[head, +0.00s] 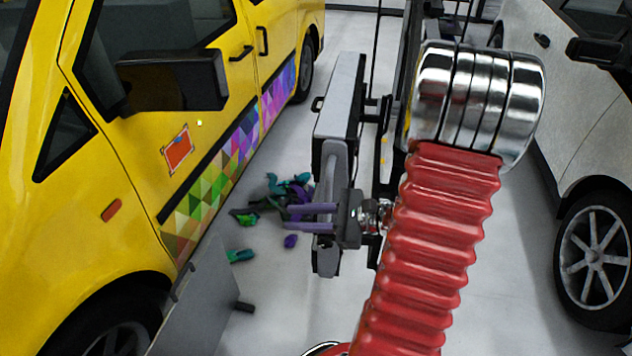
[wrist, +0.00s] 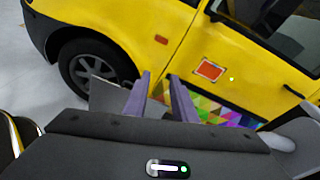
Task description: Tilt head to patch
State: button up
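A red-orange patch (head: 178,149) with a pale border sits on the yellow van's front door, above the coloured triangle strip (head: 225,165). The patch also shows in the wrist view (wrist: 209,70), right of my fingers. A small bright dot lies just right of the patch in both views. My gripper (head: 290,217) has two purple fingers pointing left toward the van, apart from it. In the wrist view the fingers (wrist: 160,95) stand apart with a gap between them and nothing held.
The yellow van (head: 140,215) fills the left, with its black mirror (head: 172,80) sticking out. Crumpled coloured scraps (head: 270,200) lie on the floor behind my gripper. A grey panel (head: 195,305) stands by the front wheel. A white vehicle (head: 560,120) is at the right.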

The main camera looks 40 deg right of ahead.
jog(key=s+d+f+m+t+h, duration=0.1)
jog(key=d+f+m+t+h, duration=0.1)
jog(key=d, duration=0.5)
jog(key=s+d+f+m+t+h, duration=0.2)
jog(key=d+f+m+t+h, duration=0.1)
jog(key=d+m+h, duration=0.2)
jog(key=d+m, duration=0.2)
jog(key=d, duration=0.1)
jog(key=shift+s+d+m+t, duration=0.25)
jog(key=shift+d+m+t, duration=0.05)
jog(key=shift+t, duration=0.1)
jog(key=w+a, duration=0.2)
jog(key=w, duration=1.1)
jog(key=shift+w, duration=0.35)
grip_shut()
